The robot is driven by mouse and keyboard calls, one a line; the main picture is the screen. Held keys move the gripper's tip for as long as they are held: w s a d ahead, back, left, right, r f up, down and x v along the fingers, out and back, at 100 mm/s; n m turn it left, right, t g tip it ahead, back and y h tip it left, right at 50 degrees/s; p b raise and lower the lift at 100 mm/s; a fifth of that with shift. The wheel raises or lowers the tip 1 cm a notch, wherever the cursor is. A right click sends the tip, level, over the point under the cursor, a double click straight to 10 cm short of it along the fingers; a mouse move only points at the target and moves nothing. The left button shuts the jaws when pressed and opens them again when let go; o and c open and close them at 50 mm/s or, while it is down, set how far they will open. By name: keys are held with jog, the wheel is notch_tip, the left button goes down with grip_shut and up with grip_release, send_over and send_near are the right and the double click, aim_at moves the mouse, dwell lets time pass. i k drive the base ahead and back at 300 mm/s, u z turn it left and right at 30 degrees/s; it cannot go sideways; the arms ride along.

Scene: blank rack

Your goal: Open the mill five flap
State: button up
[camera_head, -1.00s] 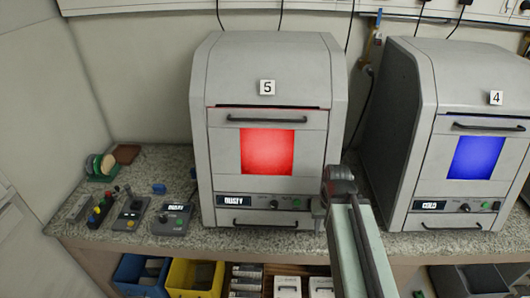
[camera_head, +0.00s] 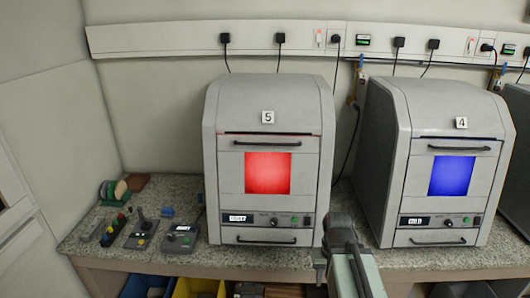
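Mill five (camera_head: 222,110) is a grey box-shaped machine with a "5" label, left of centre on the counter. Its front flap (camera_head: 306,167) is shut, with a red window (camera_head: 268,173) and a black bar handle (camera_head: 272,143) along its top. A second dark handle (camera_head: 265,240) sits low on the front. My arm reaches up from the bottom edge, in front of the mill's lower right corner. My gripper (camera_head: 322,258) is partly hidden at the arm's end, below and right of the flap handle. Its fingers are not clear, and I see nothing held.
Mill four (camera_head: 390,120), with a blue window, stands to the right beyond a narrow gap. Small control boxes (camera_head: 180,238) and coloured discs (camera_head: 115,190) lie on the speckled counter (camera_head: 190,187) to the left. Bins (camera_head: 145,287) sit below the counter.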

aim_at(269, 180)
jog(key=u, duration=3.6)
jog(key=k, duration=1.15)
jog(key=z, duration=0.8)
jog(key=i, duration=1)
jog(key=u, duration=0.1)
